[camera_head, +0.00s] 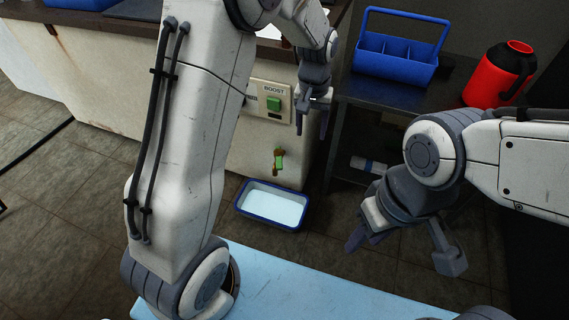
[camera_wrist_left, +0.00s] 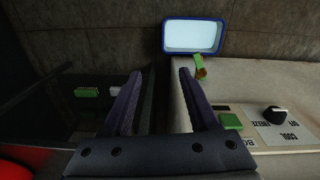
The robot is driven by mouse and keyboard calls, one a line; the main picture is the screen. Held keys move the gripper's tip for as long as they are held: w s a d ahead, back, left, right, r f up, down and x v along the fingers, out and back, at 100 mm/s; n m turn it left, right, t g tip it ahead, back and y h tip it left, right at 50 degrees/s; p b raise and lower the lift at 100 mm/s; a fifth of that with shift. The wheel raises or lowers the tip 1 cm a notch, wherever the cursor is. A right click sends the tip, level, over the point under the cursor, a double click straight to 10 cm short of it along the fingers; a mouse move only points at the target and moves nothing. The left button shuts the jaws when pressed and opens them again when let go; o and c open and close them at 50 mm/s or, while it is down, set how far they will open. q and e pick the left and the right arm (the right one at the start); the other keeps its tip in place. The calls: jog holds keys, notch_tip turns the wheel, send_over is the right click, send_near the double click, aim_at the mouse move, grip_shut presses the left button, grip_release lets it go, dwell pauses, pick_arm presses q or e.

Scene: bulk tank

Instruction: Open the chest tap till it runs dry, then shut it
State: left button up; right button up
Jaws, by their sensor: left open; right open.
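The chest (camera_head: 140,110) is a pale cabinet with a small brass tap (camera_head: 276,170) low on its front. The tap has a green handle (camera_head: 280,158) and also shows in the left wrist view (camera_wrist_left: 201,73). No stream shows below it, and I cannot tell the handle's setting. A blue-rimmed tray (camera_head: 240,207) with a pale surface inside sits on the floor below the tap. My left gripper (camera_head: 313,122) is open and empty beside the chest's right end, above and right of the tap. My right gripper (camera_head: 404,250) is open and empty, away from the chest.
A panel (camera_head: 257,88) with a green BOOST switch (camera_head: 273,103) is above the tap. A dark shelf (camera_head: 400,95) at right holds a blue caddy (camera_head: 397,62) and a red jug (camera_head: 490,80). A light-blue surface (camera_head: 310,285) is in front.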

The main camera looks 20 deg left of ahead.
aim_at(279, 163)
pick_arm(q)
jog(key=w+a+f+n+b, duration=0.2)
jog(key=w+a+f, duration=0.2)
jog(key=a+f, duration=0.3)
jog(key=w+a+f+n+b, duration=0.25)
jog(key=w+a+f, duration=0.2)
jog(key=f, duration=0.55)
jog(key=shift+m, duration=0.35)
jog(key=f+b, duration=0.1)
jog(key=f, duration=0.2)
jog(key=f+b, duration=0.2)
jog(key=f, duration=0.1)
jog(key=f+b, duration=0.1)
jog(key=f, duration=0.3)
jog(key=shift+s+a+b, duration=0.2)
jog(key=shift+s+b, duration=0.1)
jog(key=shift+r, duration=0.1)
pick_arm(e)
notch_tip(279, 163, down, 11)
jog(key=shift+f, duration=0.15)
jog(key=shift+s+a, duration=0.1)
pick_arm(q)
grip_shut()
